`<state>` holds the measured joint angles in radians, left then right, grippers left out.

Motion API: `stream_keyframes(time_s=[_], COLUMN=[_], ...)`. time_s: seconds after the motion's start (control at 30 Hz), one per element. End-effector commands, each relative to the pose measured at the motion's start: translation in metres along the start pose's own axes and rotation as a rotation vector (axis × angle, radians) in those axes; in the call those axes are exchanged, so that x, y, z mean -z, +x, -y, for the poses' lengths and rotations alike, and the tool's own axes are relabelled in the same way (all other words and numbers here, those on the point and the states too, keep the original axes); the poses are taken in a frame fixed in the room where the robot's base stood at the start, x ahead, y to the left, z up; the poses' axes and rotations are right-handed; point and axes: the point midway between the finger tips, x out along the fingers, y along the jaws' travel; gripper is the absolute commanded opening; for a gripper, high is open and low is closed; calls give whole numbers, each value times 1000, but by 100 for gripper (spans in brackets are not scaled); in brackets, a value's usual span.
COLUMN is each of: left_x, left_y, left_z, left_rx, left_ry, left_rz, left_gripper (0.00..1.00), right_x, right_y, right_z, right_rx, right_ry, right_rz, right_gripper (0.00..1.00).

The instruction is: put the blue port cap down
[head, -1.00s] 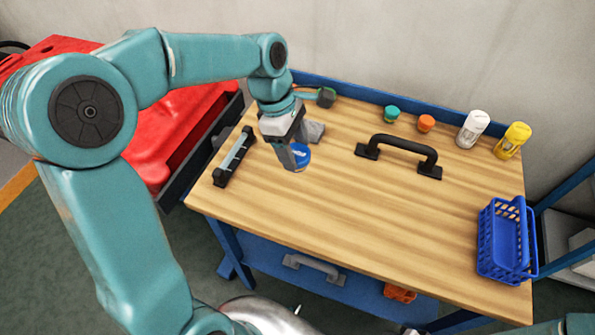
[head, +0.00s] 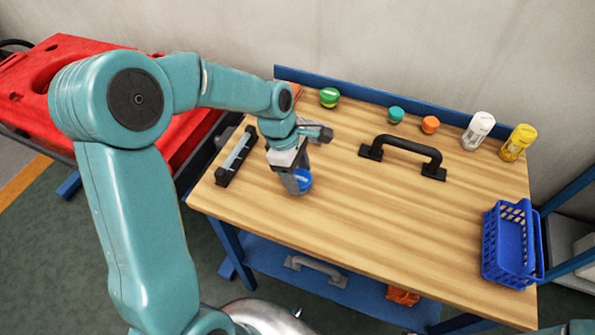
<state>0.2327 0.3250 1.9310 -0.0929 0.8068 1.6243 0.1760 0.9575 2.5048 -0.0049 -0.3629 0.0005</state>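The blue port cap (head: 304,180) is at the fingers of my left gripper (head: 297,184), over the left part of the wooden table (head: 370,220). The near finger hides part of the cap. The gripper is shut on the cap and points down. The cap is low, at or just above the tabletop; I cannot tell whether it touches. My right gripper is not in view; only a bit of teal shows at the lower right corner.
A black-and-grey bar (head: 236,157) lies left of the gripper. A black handle (head: 403,155) stands to the right. Green (head: 329,97), teal (head: 396,115) and orange (head: 430,124) caps, a white bottle (head: 477,132) and a yellow bottle (head: 517,142) line the back. A blue basket (head: 511,243) stands right. The front middle is clear.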

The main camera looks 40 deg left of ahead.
Motion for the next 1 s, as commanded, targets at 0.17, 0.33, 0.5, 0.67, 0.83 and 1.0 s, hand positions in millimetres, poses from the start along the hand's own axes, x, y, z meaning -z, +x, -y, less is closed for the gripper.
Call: stream_keyframes(time_s=[0.17, 0.33, 0.5, 0.67, 0.83, 1.0], left_x=[0, 0, -1, -1, -1, -1], left_y=[0, 0, -16, -52, -91, -115], left_z=[0, 0, -1, -1, -1, -1], left_rx=[0, 0, -4, -7, -5, -2], left_ry=[0, 0, 0, -1, -1, 0], left_rz=[0, 0, -1, 0, 0, 0], left_gripper=[87, 87, 87, 87, 87, 87], right_x=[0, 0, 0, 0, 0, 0], right_y=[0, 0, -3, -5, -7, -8], right_z=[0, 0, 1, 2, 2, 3], right_rx=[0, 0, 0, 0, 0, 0], right_ry=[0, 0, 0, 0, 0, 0], right_rz=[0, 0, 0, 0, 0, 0], right_gripper=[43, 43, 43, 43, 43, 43])
